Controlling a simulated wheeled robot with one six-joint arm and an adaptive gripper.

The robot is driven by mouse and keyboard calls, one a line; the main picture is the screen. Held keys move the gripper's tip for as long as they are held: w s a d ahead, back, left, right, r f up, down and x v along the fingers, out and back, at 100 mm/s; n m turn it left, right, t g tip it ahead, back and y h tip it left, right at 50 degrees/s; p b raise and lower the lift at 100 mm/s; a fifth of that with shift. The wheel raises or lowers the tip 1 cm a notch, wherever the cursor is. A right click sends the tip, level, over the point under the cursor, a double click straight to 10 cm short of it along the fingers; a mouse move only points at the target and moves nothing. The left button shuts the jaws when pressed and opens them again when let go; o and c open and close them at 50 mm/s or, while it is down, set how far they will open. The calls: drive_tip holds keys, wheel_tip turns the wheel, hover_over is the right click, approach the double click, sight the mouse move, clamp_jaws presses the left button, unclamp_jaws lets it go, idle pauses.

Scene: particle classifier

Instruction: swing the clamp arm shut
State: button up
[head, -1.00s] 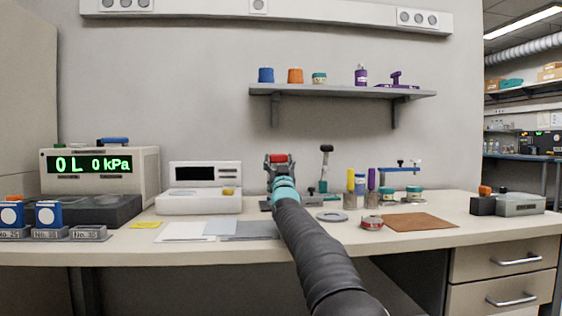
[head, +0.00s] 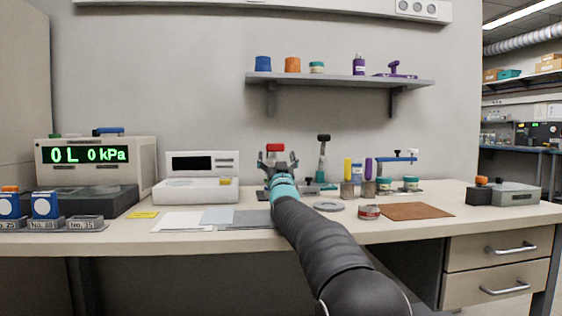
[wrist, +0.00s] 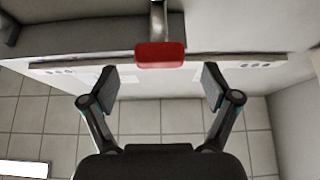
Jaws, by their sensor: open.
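A red-ended handle (head: 275,147) on a metal stem stands upright at the back of the bench. It appears to be the clamp arm, but its base is hidden behind my gripper. In the wrist view the red grip (wrist: 160,55) is centred just beyond my fingertips, with its stem (wrist: 158,18) running up out of view. My gripper (head: 279,163) is open in front of the handle and a little below the red end. The wrist view shows both fingers (wrist: 160,86) spread wide with nothing between them; no contact with the grip shows.
A black-knobbed upright lever (head: 323,150) stands just right of my gripper. Colored tubes, small jars and a blue arm (head: 398,159) are farther right. A grey ring (head: 328,206), a tin (head: 369,212) and a brown mat (head: 416,211) lie in front. A white instrument (head: 197,190) stands left.

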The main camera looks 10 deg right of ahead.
drive_tip(key=s, duration=0.9)
drive_tip(key=shift+d, duration=0.2)
